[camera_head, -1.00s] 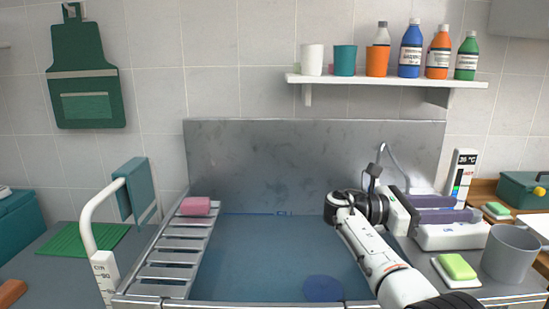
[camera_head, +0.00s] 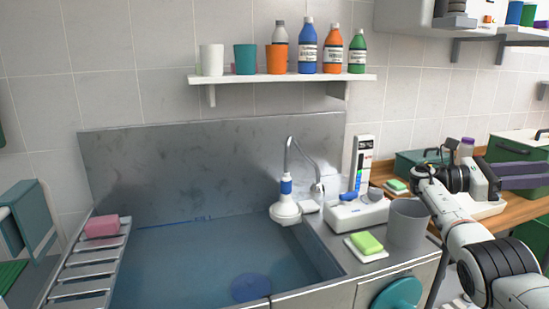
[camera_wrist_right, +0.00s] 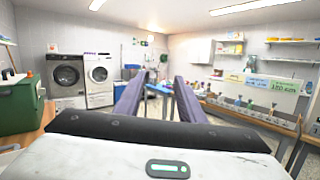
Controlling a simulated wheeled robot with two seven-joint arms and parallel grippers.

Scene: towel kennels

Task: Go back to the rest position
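My right arm comes in from the lower right of the head view. Its gripper (camera_head: 535,165) is at the right edge of that view, pointing right, beyond the sink and above the wooden counter. In the right wrist view the two dark fingers of this gripper (camera_wrist_right: 160,86) stand apart with nothing between them, facing the open room. My left gripper is not in view.
A sink basin (camera_head: 180,262) has a shower head (camera_head: 285,208) at its right. A grey cup (camera_head: 407,224) and a green sponge (camera_head: 367,242) stand near my right arm. A green box (camera_head: 420,160) is behind it. Washing machines (camera_wrist_right: 66,76) are far off.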

